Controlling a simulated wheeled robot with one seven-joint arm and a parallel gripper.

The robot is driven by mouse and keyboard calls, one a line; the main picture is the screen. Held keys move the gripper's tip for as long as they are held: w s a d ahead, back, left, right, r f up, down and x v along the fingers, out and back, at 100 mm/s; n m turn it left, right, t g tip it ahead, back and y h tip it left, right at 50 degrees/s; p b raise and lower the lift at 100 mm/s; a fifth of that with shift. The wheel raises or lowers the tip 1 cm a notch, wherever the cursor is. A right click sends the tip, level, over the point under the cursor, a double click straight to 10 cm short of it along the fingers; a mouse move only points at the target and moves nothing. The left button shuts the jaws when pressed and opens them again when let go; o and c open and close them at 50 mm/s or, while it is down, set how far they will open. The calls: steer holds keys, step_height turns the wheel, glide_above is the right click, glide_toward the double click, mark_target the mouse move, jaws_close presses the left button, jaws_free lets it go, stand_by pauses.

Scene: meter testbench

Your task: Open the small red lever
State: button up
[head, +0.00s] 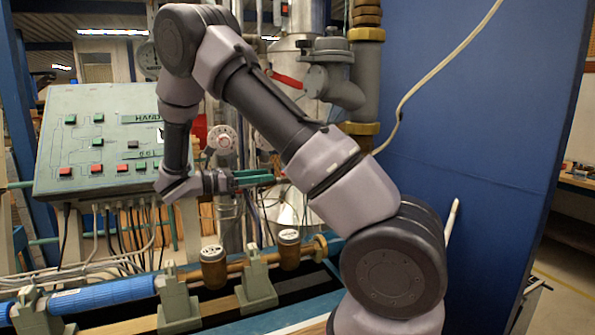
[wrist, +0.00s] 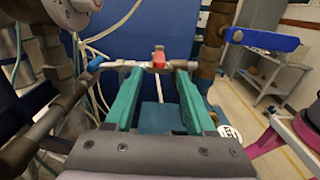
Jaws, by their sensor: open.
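The small red lever (wrist: 158,58) sits on a thin horizontal metal pipe (wrist: 135,64) in the upper middle of the wrist view. My gripper (wrist: 158,76) is open, with its two green fingers pointing toward the pipe. The lever appears between and just beyond the fingertips, and nothing is held. Whether the fingertips touch the pipe is unclear. In the head view my gripper (head: 274,178) points right, behind my forearm. I cannot make out the small lever there; my arm covers that area.
A larger red handle (head: 287,79) is on the grey pipework above my arm. A blue lever (wrist: 262,38) is at upper right in the wrist view. The control panel (head: 75,130) stands at left, brass pipework (head: 227,268) runs below, and a blue wall (head: 490,120) stands at right.

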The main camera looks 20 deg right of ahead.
steer(key=d, duration=1.1)
jaws_close()
steer(key=shift+a, duration=0.1)
stand_by(1.1)
